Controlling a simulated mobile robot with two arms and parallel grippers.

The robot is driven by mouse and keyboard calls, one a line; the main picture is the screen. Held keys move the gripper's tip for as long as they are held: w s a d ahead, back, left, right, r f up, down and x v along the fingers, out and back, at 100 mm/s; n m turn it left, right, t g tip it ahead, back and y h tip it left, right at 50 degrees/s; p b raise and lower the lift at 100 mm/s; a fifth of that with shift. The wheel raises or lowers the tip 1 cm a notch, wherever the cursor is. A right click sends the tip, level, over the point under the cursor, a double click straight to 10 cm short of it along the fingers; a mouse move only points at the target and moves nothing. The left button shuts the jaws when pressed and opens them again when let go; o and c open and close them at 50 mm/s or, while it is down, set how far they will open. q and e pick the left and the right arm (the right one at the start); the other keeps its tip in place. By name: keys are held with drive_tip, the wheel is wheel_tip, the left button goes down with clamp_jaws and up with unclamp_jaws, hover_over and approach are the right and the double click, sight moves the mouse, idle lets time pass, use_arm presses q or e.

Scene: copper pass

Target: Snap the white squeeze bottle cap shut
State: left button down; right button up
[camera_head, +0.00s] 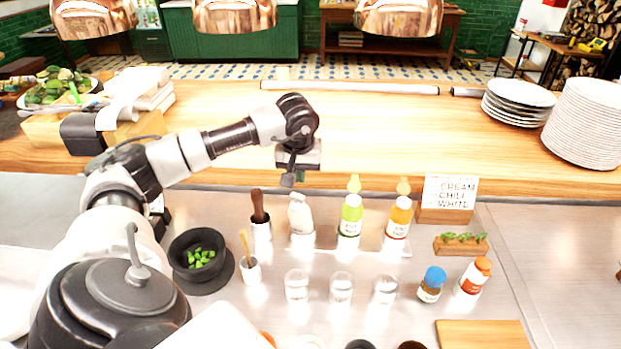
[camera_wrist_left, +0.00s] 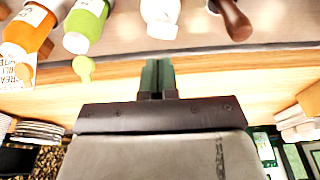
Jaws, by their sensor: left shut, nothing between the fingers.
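The white squeeze bottle (camera_head: 301,217) stands upright on the steel counter, left of the green bottle (camera_head: 351,216) and the orange bottle (camera_head: 398,219). Its cap (camera_head: 297,198) shows no lid sticking up, while the green and orange bottles have round lids standing up. The white bottle also shows at the top of the left wrist view (camera_wrist_left: 160,14), where its cap looks flat and low. My left gripper (camera_head: 288,181) is shut and empty, above and behind the white bottle, apart from it. Its closed fingers show in the wrist view (camera_wrist_left: 157,77). My right gripper is out of view.
A brown-handled tool (camera_head: 258,208) stands in a holder just left of the white bottle. Several clear glasses (camera_head: 341,287) stand in front. A dark mortar (camera_head: 197,257) is at left, a label sign (camera_head: 449,192) at right. The wooden ledge (camera_head: 390,130) behind is mostly clear.

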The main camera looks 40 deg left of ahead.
use_arm(q)
drive_tip(key=shift+f+b, duration=1.45)
drive_tip(key=shift+f, duration=0.5)
drive_tip(key=shift+r+p, duration=2.15)
drive_tip(key=shift+r, duration=0.95)
drive_tip(key=shift+d+f, duration=0.1)
drive_tip(key=shift+f, duration=0.05)
